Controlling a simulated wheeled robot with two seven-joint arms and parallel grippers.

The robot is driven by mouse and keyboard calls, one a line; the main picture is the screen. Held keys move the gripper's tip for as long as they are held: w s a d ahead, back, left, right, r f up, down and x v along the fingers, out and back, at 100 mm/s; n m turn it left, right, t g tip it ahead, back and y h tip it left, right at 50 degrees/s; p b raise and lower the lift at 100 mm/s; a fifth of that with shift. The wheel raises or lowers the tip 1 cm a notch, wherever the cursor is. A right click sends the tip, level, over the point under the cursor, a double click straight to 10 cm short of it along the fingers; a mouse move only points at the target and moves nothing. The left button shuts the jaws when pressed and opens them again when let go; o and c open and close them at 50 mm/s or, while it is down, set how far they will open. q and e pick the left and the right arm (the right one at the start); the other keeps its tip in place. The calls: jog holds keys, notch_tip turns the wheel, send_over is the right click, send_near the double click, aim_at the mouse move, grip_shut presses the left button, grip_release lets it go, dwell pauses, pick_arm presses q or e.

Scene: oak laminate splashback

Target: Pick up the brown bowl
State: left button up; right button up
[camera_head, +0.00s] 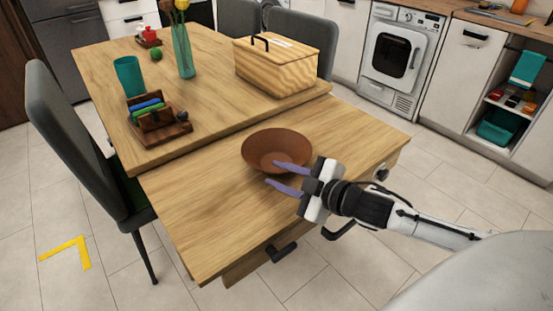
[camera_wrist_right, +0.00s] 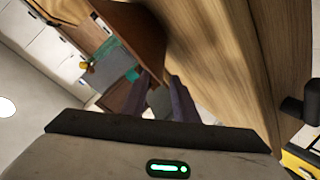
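The brown bowl (camera_head: 262,143) sits upright on the lower front part of the wooden table. In the right wrist view its brown side (camera_wrist_right: 138,32) shows at the top, just beyond the fingertips. My right gripper (camera_head: 271,173) is at the bowl's near right side with its two purple fingers apart. In the head view one finger overlaps the bowl and the other lies in front of the table; I cannot tell whether either touches the bowl. My left gripper is not in view.
The table (camera_head: 205,225) is clear around the bowl. On the higher part stand a wooden basket (camera_head: 275,75), a teal vase (camera_head: 183,55), a teal cup (camera_head: 129,77) and a wooden organizer (camera_head: 160,128). A grey chair (camera_head: 75,140) stands at left.

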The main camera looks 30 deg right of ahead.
jog(key=shift+b+x, duration=0.3)
jog(key=shift+x, duration=2.2)
grip_shut()
